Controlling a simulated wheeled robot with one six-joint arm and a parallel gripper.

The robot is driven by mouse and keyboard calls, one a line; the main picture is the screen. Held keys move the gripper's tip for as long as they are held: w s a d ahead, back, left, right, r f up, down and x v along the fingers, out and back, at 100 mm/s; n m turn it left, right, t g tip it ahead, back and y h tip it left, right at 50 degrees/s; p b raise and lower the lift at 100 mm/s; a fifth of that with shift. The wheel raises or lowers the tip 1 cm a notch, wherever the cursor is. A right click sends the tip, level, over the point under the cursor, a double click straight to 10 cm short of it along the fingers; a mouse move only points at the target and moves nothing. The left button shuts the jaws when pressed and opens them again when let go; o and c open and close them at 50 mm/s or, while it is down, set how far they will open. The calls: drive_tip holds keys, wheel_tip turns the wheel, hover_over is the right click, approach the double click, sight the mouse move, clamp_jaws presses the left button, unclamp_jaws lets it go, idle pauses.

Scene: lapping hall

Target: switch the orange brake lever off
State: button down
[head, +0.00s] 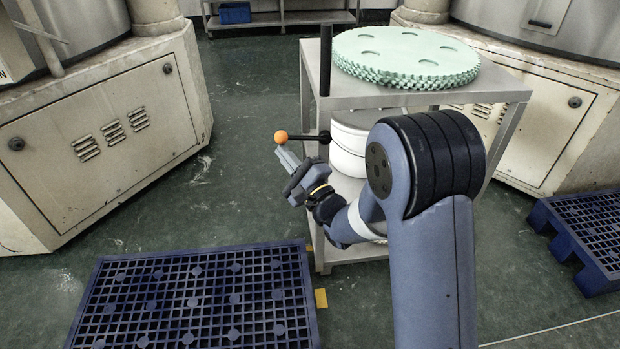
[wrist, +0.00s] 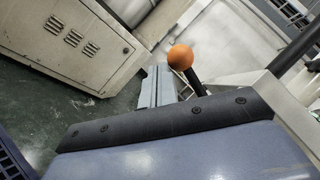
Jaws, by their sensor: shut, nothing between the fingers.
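The brake lever is a black rod (head: 310,137) with an orange ball knob (head: 280,137). In the head view it sticks out to the left, about level, from the near left leg of a grey metal table. The orange knob also shows in the wrist view (wrist: 180,57), with part of the black rod (wrist: 193,78) below it. My gripper (head: 282,152) is shut and empty. Its fingertips are just below the knob in the head view; in the wrist view the fingers (wrist: 158,86) lie just left of the knob. I cannot tell whether they touch it.
The metal table (head: 350,96) carries stacked mint-green toothed discs (head: 405,55), with white round containers (head: 348,140) below. Blue pallets lie on the floor at front left (head: 195,300) and right (head: 590,235). A beige machine cabinet (head: 105,130) stands left. The green floor between is clear.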

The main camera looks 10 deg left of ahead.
drive_tip(key=shift+r, duration=0.4)
drive_tip(key=shift+f, duration=0.1)
idle(0.3)
